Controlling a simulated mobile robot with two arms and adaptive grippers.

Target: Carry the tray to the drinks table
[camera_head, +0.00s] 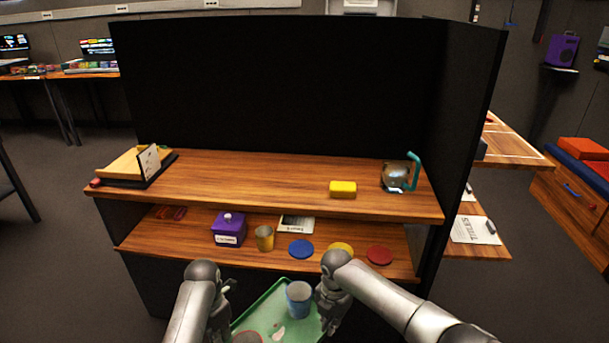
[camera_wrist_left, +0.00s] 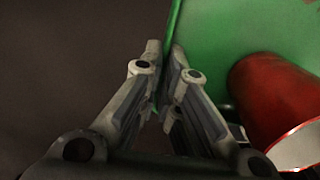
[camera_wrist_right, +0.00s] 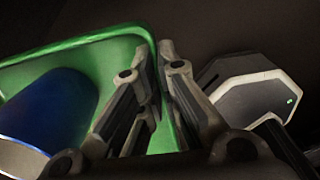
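A green tray (camera_head: 262,318) is low in front of me in the head view, carrying a blue cup (camera_head: 299,300) and a red cup (camera_head: 247,338). Small pale items lie between them. My left gripper (camera_wrist_left: 163,65) is shut on the tray's rim (camera_wrist_left: 174,22), beside the red cup (camera_wrist_left: 275,100). My right gripper (camera_wrist_right: 163,65) is shut on the opposite rim (camera_wrist_right: 90,40), near the blue cup (camera_wrist_right: 50,110). The tray looks held in front of a wooden two-level stand. I cannot tell which surface is the drinks table.
The stand's upper shelf (camera_head: 270,180) holds a yellow block (camera_head: 343,189), a glass jug (camera_head: 397,177) and a yellow box (camera_head: 130,162). Its lower shelf holds a purple box (camera_head: 229,229), a gold cup (camera_head: 264,238) and coloured discs (camera_head: 301,249). Floor (camera_head: 50,260) is clear at left.

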